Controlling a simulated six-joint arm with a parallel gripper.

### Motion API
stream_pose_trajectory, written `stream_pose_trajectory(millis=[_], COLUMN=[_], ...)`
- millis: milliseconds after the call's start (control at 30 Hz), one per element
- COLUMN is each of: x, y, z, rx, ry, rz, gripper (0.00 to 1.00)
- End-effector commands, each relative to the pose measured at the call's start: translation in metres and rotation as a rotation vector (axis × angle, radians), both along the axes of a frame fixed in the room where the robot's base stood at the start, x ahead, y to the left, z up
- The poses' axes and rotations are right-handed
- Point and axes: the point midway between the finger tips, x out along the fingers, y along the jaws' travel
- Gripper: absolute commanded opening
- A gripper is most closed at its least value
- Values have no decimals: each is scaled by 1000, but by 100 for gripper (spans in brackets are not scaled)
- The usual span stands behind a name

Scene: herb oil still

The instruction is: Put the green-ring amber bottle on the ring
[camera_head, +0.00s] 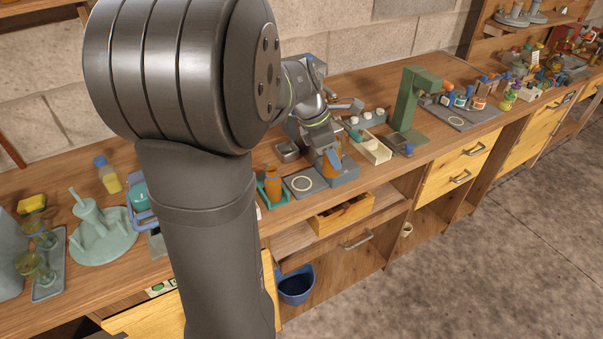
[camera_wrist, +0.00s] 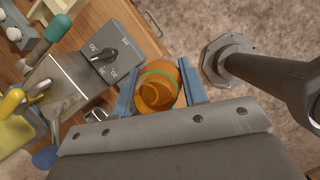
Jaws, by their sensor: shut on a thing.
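The green-ring amber bottle (camera_wrist: 156,94) is between the two blue fingers of my gripper (camera_wrist: 160,88) in the wrist view, its green ring facing the camera. My gripper is shut on it. In the head view my gripper (camera_head: 333,160) is over the right part of a grey device, and a bit of amber shows beside the blue finger. The pale ring (camera_head: 293,184) is on the device's flat grey plate (camera_head: 316,192), just left of my gripper, and looks empty. The ring is not visible in the wrist view. I cannot tell whether the bottle touches anything below.
Another amber bottle (camera_head: 272,182) stands in a green holder left of the plate. A grey dial box (camera_wrist: 103,52) is close to the left finger in the wrist view. A green stand (camera_head: 405,105) and a cream tray (camera_head: 376,150) are to the right. An open drawer (camera_head: 343,213) is below.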

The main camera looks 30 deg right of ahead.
Motion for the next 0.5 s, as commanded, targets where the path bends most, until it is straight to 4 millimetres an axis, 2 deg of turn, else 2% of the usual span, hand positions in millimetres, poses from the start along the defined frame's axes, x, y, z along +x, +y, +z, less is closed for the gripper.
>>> stream_pose_trajectory(millis=[100, 300, 500], x=[28, 67, 86], y=[12, 27, 34], z=[-19, -43, -55], rx=[3, 1, 0], ry=[5, 3, 1], rz=[8, 6, 3], gripper=[16, 16, 16])
